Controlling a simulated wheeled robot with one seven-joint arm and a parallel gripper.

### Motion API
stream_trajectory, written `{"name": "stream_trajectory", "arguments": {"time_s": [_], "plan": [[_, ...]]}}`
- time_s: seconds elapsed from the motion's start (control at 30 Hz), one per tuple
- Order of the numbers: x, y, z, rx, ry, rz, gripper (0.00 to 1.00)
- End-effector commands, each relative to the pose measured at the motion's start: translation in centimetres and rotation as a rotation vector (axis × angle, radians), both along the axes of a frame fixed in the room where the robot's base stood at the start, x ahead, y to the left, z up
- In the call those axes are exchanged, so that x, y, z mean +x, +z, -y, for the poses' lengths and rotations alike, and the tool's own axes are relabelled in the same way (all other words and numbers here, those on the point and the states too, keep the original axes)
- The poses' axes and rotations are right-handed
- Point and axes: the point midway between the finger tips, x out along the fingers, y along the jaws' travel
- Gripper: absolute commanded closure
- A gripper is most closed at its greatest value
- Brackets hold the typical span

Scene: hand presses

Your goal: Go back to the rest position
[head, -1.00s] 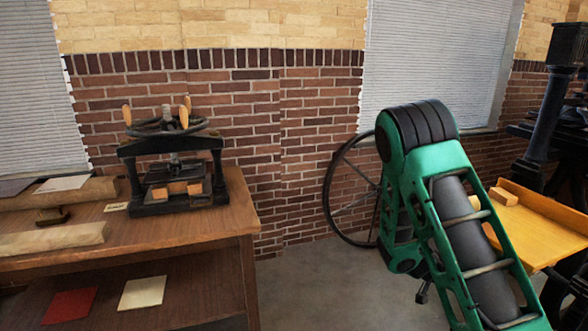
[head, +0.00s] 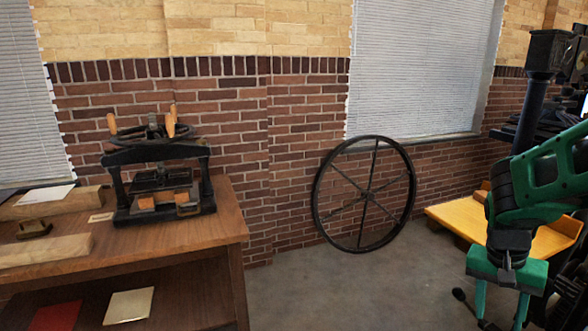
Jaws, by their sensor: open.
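My gripper (head: 500,308) hangs at the lower right of the head view, its two green fingers pointing down and apart. It is open, with nothing seen between the fingers. My green and black arm comes in from the right edge. The gripper is in front of the yellow wooden board (head: 468,222) and clear of the bench on the left.
A black hand press (head: 160,175) with wooden handles stands on the brown wooden bench (head: 215,232) at left. A large black spoked wheel (head: 364,194) is by the brick wall. The grey floor (head: 340,290) between bench and arm is clear.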

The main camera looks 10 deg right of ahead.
Motion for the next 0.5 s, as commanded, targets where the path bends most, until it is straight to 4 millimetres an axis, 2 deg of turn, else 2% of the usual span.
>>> {"name": "stream_trajectory", "arguments": {"time_s": [0.1,0.3,0.5], "plan": [[-2.7,1.7,-1.8,0.076,0.077,0.004,0.54],[-7.0,3.8,-4.7,0.179,0.223,0.007,0.54],[-9.5,4.8,-6.5,0.233,0.321,0.009,0.54]]}}
